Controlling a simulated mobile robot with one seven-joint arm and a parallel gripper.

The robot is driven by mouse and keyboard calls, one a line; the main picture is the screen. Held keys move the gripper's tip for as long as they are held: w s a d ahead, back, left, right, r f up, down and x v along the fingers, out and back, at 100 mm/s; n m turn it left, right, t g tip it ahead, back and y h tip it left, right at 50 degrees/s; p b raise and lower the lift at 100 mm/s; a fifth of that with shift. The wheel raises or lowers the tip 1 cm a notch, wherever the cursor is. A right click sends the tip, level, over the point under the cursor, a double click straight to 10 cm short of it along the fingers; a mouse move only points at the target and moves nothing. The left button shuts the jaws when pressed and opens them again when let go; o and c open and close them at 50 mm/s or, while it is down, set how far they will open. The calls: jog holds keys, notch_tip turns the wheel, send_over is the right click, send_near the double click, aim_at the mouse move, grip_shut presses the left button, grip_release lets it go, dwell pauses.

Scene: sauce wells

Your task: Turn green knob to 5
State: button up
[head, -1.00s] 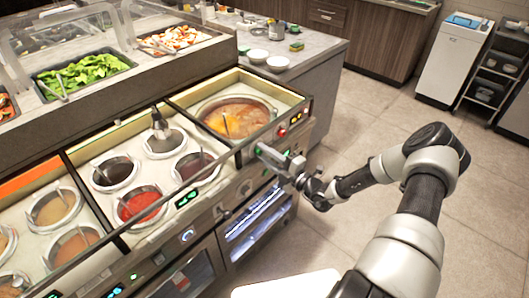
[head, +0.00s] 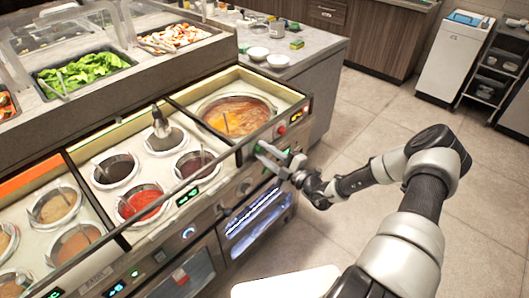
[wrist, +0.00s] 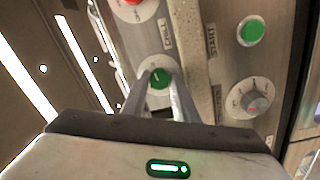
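The green knob (wrist: 158,77) sits on a pale round dial on the metal front panel in the wrist view. It has a pointer mark on its face; I cannot read the dial's numbers. My gripper (wrist: 160,73) points at this knob, with one finger on each side of it. The fingers are apart, and I see no clear contact with the knob. In the head view my gripper (head: 262,154) is at the counter's front panel, below the soup well, and the knob cannot be made out there.
In the wrist view, a green button (wrist: 252,31) and a grey knob (wrist: 251,99) are to the right. A red knob (wrist: 132,2) is at the top edge. In the head view, the soup pot (head: 238,116) and sauce wells line the counter. The floor (head: 345,235) by the counter is open.

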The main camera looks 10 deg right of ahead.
jog(key=o, duration=0.3)
jog(key=v, duration=1.7)
jog(key=shift+s, duration=0.25)
